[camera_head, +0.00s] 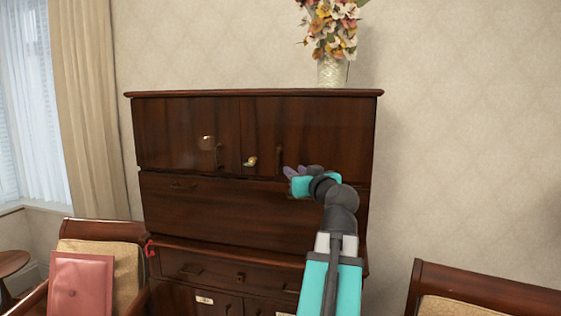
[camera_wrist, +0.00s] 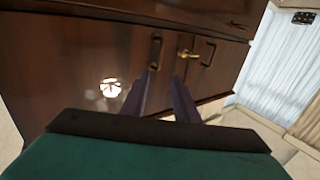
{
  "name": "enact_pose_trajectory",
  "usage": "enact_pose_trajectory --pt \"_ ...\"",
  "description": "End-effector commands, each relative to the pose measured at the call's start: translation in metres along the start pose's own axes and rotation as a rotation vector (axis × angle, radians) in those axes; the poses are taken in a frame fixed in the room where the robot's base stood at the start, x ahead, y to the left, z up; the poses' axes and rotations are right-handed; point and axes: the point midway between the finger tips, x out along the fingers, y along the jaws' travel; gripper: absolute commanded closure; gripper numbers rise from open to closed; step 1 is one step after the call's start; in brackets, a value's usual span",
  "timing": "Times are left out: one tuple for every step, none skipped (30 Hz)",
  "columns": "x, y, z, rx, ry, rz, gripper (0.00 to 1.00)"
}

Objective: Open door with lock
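A dark brown wooden cabinet (camera_head: 215,212) stands against the wall, with two closed upper doors. The left door (camera_head: 170,130) has a dark handle (camera_head: 218,156); the right door (camera_head: 325,125) has another dark handle (camera_head: 279,158). A brass lock piece (camera_head: 250,161) sits between the handles, and the wrist view shows it too (camera_wrist: 187,53). My gripper (camera_head: 290,173) is in front of the right door's lower part, just right of and below its handle. In the wrist view my gripper (camera_wrist: 163,76) has its two dark fingers apart, pointing toward the handles and lock, with nothing between them.
A flower vase (camera_head: 332,72) stands on top of the cabinet. A chair with a pink cushion (camera_head: 82,284) is at lower left, another chair (camera_head: 485,290) at lower right. A curtain (camera_head: 90,110) and window are at left. Drawers and lower doors lie beneath.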

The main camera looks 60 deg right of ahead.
Motion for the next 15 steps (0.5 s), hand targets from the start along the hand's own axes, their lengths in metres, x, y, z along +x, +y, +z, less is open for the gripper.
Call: enact_pose_trajectory --pt "-0.0007 0.0007 -0.0013 -0.001 0.002 0.001 0.73" --pt "-0.0007 0.0007 -0.0014 -0.001 0.002 0.001 0.73" --pt "-0.0006 0.0006 -0.0012 -0.001 0.002 0.001 0.73" --pt "-0.0006 0.0005 -0.0010 -0.001 0.002 0.001 0.73" --pt "-0.0005 0.0004 -0.0009 0.000 0.002 0.001 0.73" --pt "-0.0005 0.0004 -0.0008 0.000 0.002 0.001 0.73" --pt "-0.0004 0.0004 -0.0008 0.000 0.002 0.001 0.73" --pt "-0.0004 0.0004 -0.0008 0.000 0.002 0.001 0.73" --pt "-0.0003 0.0003 -0.0008 0.000 0.001 0.000 0.73" --pt "0.0000 0.0003 -0.0008 0.000 0.001 0.000 0.73" --pt "0.0004 0.0003 -0.0008 0.000 0.001 0.000 0.73" --pt "0.0012 0.0003 -0.0010 0.000 0.001 0.000 0.73" --pt "0.0021 0.0003 -0.0011 0.000 0.001 0.000 0.73" --pt "0.0033 0.0003 -0.0013 0.000 0.001 0.000 0.73" --pt "0.0053 0.0003 -0.0016 0.000 0.001 -0.001 0.73"
